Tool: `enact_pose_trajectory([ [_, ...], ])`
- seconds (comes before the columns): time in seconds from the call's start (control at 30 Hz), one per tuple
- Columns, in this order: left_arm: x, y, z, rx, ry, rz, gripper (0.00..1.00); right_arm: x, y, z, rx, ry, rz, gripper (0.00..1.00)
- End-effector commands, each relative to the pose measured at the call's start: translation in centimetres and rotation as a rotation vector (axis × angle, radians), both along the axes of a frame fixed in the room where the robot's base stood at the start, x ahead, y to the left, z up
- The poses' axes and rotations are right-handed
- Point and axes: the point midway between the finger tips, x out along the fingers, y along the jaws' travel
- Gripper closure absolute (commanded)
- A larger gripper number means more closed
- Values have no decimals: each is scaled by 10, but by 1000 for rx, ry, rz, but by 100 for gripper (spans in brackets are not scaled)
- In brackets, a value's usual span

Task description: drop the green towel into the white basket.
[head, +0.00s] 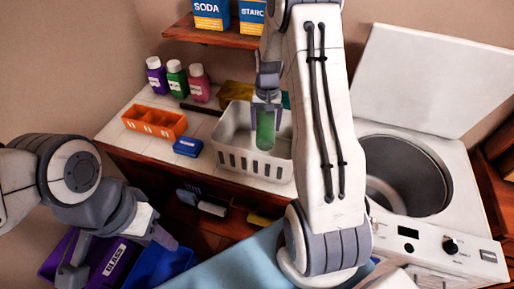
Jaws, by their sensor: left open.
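The white basket (228,162), with slots in its side, stands on the tiled counter left of the washer. The green towel (265,130) shows as a narrow rolled shape hanging upright at the basket's opening. My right gripper (267,98) points down over the basket with its fingers about the towel's top, and looks shut on it. I cannot tell whether the towel touches the basket's floor. My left gripper (118,250) is open and empty at lower left, above the bins and well away from the basket.
An orange tray (154,122), a blue box (188,147) and several bottles (176,80) stand left of the basket. A shelf (214,36) with boxes hangs above. A washer (415,180) with its lid up is at right. Purple (104,262) and blue (160,266) bins lie below.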

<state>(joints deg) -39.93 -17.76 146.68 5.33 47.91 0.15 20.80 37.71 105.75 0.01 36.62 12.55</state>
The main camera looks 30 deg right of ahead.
Motion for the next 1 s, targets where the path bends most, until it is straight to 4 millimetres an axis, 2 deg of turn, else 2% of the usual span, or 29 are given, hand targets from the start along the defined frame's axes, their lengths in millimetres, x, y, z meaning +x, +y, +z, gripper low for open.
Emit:
enact_pose_trajectory([
  [0.17,0,0,1,0,0,0,50,1,0,1,-1,-1,1,82],
  [0.2,0,0,1,0,0,0,50,1,1,1,-1,-1,1,3],
  [0.23,0,0,1,0,0,0,50,1,1,1,-1,-1,1,0],
  [0.57,0,0,-2,0,0,0,50,2,0,7,-2,-5,1,0],
  [0.67,0,0,-6,0,0,-1,50,2,0,20,-3,-8,1,0],
  [1.0,0,0,-20,0,0,-1,50,1,0,85,-2,-6,1,0],
])
